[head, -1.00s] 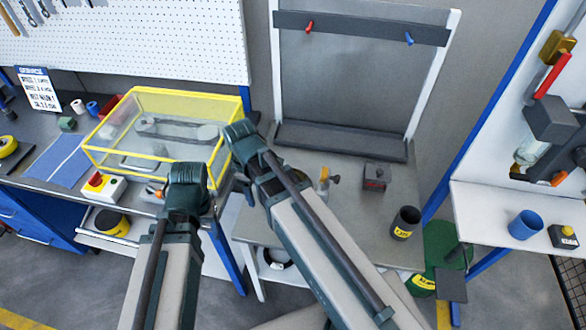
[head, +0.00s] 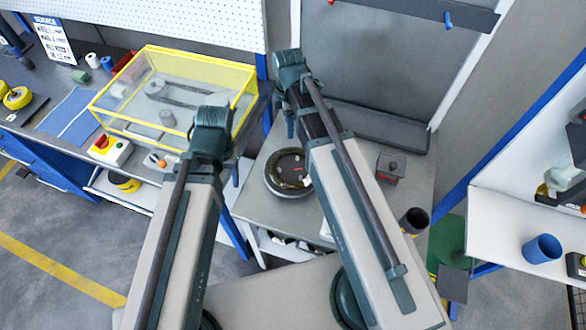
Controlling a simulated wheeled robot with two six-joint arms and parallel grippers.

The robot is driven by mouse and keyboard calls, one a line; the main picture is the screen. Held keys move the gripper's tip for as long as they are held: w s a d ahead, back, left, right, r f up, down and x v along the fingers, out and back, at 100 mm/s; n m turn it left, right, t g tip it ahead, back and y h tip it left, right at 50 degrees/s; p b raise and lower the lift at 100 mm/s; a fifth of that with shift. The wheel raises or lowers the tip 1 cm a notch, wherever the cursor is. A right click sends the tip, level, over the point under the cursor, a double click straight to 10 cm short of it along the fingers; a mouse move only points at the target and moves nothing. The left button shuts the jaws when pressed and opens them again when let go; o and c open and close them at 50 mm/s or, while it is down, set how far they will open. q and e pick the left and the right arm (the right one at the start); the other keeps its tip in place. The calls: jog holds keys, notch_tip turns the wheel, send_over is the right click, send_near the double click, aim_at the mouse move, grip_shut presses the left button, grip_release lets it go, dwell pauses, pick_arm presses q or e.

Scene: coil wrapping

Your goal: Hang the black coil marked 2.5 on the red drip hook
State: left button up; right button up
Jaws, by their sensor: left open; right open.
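A round, shallow dish-like piece with a pale rim (head: 288,172) lies on the grey table. Its inside is dark, with olive and small red details. I cannot tell whether this is the black coil, and no 2.5 marking is readable. The hook board (head: 395,9) is cut off by the top edge. My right gripper (head: 290,124) is open, above the table near the dish. My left gripper (head: 234,173) is open beside the yellow-edged case, its jaws mostly hidden.
A clear case with yellow edges (head: 170,98) stands on the left bench. A small dark box (head: 390,167) and a black cup (head: 413,220) stand at the table's right. A blue cup (head: 541,248) stands on the right shelf. The table between dish and box is partly covered by my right arm.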

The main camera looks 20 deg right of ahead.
pick_arm(q)
notch_tip(320, 180, down, 7)
jog(key=b, duration=0.6)
pick_arm(e)
send_over(290, 149)
notch_tip(290, 149, down, 7)
jog(key=shift+w+r, duration=0.1)
jog(key=shift+w, duration=0.05)
pick_arm(q)
notch_tip(290, 149, down, 5)
jog(key=b, duration=0.5)
jog(key=shift+f, duration=0.1)
pick_arm(e)
notch_tip(290, 149, down, 6)
jog(key=shift+r, duration=0.25)
jog(key=shift+r, duration=0.1)
grip_shut()
